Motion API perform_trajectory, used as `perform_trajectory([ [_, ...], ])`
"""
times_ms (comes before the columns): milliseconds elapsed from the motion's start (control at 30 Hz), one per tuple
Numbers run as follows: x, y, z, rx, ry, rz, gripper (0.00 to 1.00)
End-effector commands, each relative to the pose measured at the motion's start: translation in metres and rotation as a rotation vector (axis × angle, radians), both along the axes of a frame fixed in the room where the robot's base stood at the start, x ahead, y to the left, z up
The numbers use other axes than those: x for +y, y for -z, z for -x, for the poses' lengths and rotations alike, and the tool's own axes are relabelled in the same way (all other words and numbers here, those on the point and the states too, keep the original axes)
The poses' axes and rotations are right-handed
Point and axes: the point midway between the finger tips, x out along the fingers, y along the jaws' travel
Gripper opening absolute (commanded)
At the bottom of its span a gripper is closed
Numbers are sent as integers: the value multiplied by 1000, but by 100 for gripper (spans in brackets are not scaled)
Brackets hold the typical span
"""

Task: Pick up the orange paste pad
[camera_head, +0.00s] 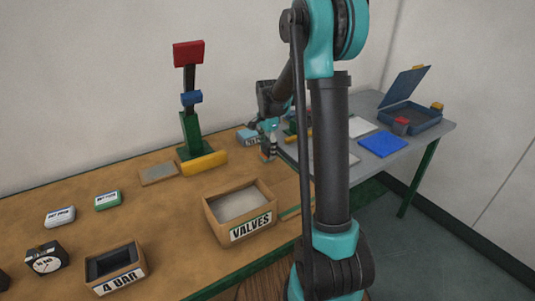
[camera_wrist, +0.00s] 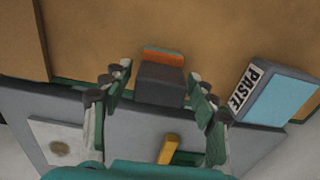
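An orange strip with a thin green edge (camera_wrist: 163,55), likely the orange paste pad, shows in the wrist view at the top middle. It adjoins a dark grey block (camera_wrist: 160,84); I cannot tell whether they are one piece. My gripper (camera_wrist: 158,90) is open, with one finger on each side of the dark block and no visible contact. In the head view my gripper (camera_head: 268,151) points down near the far edge of the wooden table; the pad cannot be made out there. A light blue box labelled PASTE (camera_wrist: 275,92) lies right of the fingers.
A yellow piece (camera_wrist: 168,149) and a pale plate (camera_wrist: 62,141) lie on the grey surface. In the head view, a green, blue and red stand (camera_head: 190,125), a yellow bar (camera_head: 204,164) and the VALVES box (camera_head: 240,208) stand left of my arm. An open blue case (camera_head: 410,113) is at right.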

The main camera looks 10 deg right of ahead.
Motion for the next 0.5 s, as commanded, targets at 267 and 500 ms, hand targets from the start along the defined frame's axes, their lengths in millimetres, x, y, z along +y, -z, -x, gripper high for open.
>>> perform_trajectory([
  [267, 0, 0, 0, 0, 0, 0, 20],
  [500, 0, 0, 0, 0, 0, 0, 9],
])
